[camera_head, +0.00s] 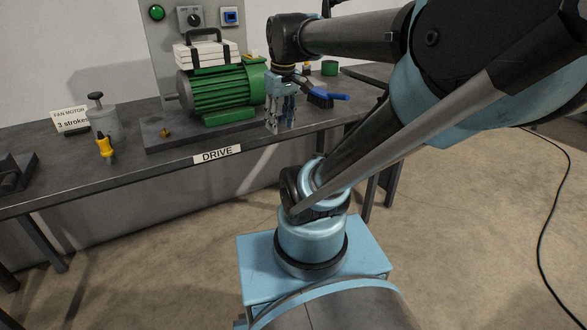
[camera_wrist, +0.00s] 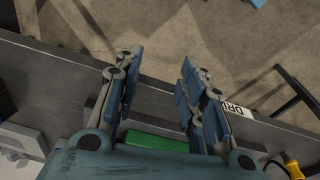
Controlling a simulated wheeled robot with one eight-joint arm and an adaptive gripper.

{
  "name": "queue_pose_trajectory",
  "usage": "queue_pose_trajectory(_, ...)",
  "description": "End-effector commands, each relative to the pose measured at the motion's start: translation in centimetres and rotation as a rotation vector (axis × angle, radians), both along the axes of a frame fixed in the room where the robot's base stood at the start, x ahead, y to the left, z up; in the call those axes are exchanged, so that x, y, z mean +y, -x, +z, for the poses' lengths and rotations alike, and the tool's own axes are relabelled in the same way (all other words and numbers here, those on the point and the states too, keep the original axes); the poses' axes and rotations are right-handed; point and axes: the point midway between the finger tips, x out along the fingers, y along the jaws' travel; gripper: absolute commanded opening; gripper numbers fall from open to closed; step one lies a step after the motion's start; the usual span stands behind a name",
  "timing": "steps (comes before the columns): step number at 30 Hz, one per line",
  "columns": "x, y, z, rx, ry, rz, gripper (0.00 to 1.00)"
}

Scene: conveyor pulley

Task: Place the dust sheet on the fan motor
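The green finned motor (camera_head: 222,92) stands on a dark base plate on the bench, behind the DRIVE label (camera_head: 217,154). White, flat, case-like layers (camera_head: 206,54) with dark straps and a black handle show at its top. I cannot tell whether this is the dust sheet, and no other cloth is clearly visible. My gripper (camera_head: 281,127) points down just right of the motor, near the bench's front edge. In the wrist view its fingers (camera_wrist: 160,85) are apart with nothing between them. A green part (camera_wrist: 155,143), probably of the motor, shows below them.
A FAN MOTOR 3 strokes card (camera_head: 70,120), a grey plunger can (camera_head: 104,122) and a yellow-handled tool (camera_head: 104,146) stand at left on the bench (camera_head: 120,173). A blue-handled brush (camera_head: 322,97) and green cup (camera_head: 329,68) are right of my gripper. A control panel (camera_head: 165,30) rises behind.

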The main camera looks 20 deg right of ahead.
Motion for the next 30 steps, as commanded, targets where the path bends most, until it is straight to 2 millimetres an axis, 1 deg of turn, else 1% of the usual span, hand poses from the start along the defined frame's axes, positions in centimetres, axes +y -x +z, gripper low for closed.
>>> queue_pose_trajectory(1,-0.5,1.5,-2.4,-0.005,-0.003,-0.064,0.37)
queue_pose_trajectory(3,-1.1,3.2,-5.2,-0.012,-0.009,-0.149,0.37)
queue_pose_trajectory(6,-1.8,5.1,-8.6,-0.023,-0.016,-0.255,0.37)
queue_pose_trajectory(9,-2.3,6.5,-11.1,-0.029,-0.021,-0.329,0.37)
queue_pose_trajectory(12,-2.4,7.2,-12.5,-0.033,-0.025,-0.371,0.37)
queue_pose_trajectory(15,-2.5,7.5,-12.9,-0.035,-0.026,-0.388,0.37)
queue_pose_trajectory(30,-2.5,7.4,-12.9,-0.035,-0.027,-0.387,0.37)
